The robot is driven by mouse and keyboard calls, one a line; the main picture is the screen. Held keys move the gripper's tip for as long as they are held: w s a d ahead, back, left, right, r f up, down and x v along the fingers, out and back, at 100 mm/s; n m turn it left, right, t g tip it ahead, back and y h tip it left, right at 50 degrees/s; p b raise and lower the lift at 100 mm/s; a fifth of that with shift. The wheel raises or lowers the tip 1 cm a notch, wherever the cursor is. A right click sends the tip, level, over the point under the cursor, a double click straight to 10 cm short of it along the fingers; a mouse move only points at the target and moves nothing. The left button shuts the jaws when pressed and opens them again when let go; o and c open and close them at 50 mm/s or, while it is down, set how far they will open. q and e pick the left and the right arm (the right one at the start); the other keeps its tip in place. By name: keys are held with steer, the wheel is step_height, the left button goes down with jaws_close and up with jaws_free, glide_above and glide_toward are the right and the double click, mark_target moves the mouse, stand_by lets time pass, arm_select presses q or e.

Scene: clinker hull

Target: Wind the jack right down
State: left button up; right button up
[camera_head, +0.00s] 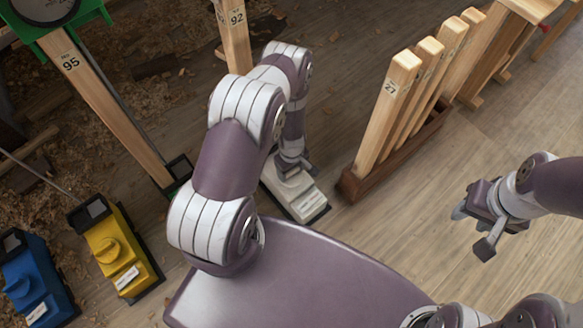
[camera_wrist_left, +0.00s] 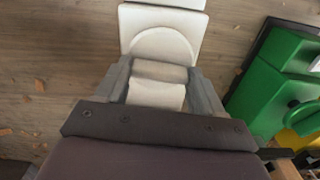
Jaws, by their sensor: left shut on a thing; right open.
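A white jack (camera_head: 300,195) stands on the plank floor below my left arm, with a dark base and a small label on its front. My left gripper (camera_head: 290,163) reaches down onto its top, mostly hidden by my own wrist. In the left wrist view, the two grey fingers (camera_wrist_left: 160,88) are shut on the white knob (camera_wrist_left: 157,93) of this jack, one on each side. The white body (camera_wrist_left: 160,30) shows beyond. My right gripper (camera_head: 475,228) is open and empty above bare floor at the right.
A yellow jack (camera_head: 115,252) and a blue jack (camera_head: 35,283) stand at the left. A green jack (camera_wrist_left: 285,78) is beside the white one. Post 95 (camera_head: 105,105) leans at upper left; post 92 (camera_head: 236,40) is behind my arm. A rack (camera_head: 400,155) holds several numbered posts.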

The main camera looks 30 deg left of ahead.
stand_by(0.4)
arm_select(q)
steer(key=o, duration=1)
steer(key=shift+o, duration=0.2)
step_height(320, 180, up, 13)
steer(key=p, duration=0.7)
steer(key=shift+f, duration=0.15)
